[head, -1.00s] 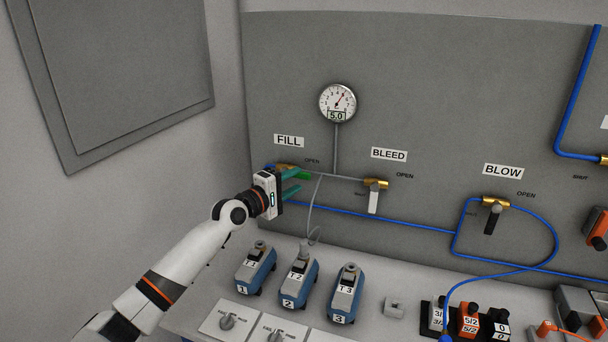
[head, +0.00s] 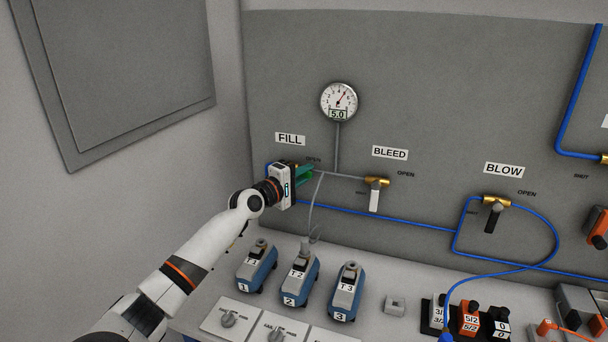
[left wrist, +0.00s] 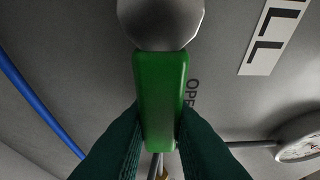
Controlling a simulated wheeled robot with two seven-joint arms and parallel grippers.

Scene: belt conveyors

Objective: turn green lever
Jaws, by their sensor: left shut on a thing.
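The green lever (left wrist: 160,95) fills the middle of the left wrist view, running down from a grey round hub (left wrist: 160,22). My left gripper (left wrist: 158,140) has its two teal fingers on either side of the lever's lower part, shut on it. In the head view my left gripper (head: 306,173) is at the FILL valve, just below the FILL label (head: 290,139). There the gripper hides most of the valve and the lever. My right gripper is not in view.
A gauge (head: 339,101) reading 5.0 is above the valve. The BLEED valve (head: 376,190) with a light lever and the BLOW valve (head: 494,207) with a black lever are to the right. Blue-and-grey units T1, T2 (head: 299,275) and T3 stand on the bench below.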

